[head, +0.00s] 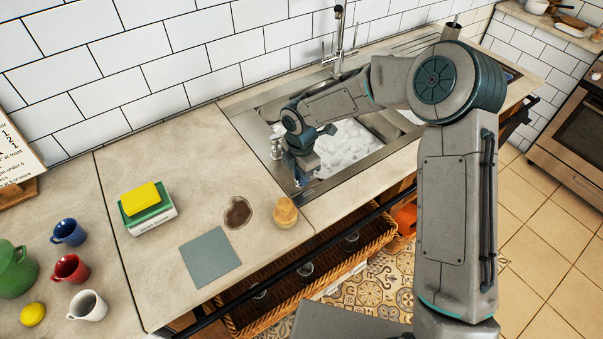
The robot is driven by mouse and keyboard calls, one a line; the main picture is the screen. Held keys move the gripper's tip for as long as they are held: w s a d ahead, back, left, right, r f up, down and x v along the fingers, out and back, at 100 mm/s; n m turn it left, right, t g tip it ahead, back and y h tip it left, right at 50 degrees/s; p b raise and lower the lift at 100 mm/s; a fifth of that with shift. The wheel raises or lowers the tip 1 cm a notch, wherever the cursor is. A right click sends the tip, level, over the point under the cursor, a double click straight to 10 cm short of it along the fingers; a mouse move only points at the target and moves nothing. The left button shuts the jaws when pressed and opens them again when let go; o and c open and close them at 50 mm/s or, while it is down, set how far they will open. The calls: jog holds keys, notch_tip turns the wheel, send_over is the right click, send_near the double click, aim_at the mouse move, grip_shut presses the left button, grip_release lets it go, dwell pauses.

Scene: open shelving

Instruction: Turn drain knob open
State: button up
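A small silver knob (276,147) stands on the left part of the sink rim, just left of my arm's wrist; I take it to be the drain knob. The sink (377,157) is a steel basin filled with white foam, so its drain is hidden. My gripper (301,182) points down over the sink's front left corner, to the right of and nearer than the knob. My wrist covers the fingers from this angle, and I cannot tell if they are open or touching anything.
A steel faucet (339,45) rises behind the sink. A wicker basket (320,280) sits below.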

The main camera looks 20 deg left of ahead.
grip_shut()
jog(key=m+b, duration=0.2)
jog(key=m, duration=0.1)
jog(key=shift+f, duration=0.15)
jog(key=m+b, duration=0.3)
jog(key=m, duration=0.2)
jog(key=shift+m+b, duration=0.3)
jog(key=m+b, duration=0.2)
jog(key=m, duration=0.3)
jog(key=shift+b, duration=0.35)
jog(key=shift+m+b, duration=0.7)
jog(key=shift+m, duration=1.4)
jog(key=shift+o, duration=1.9)
grip_release()
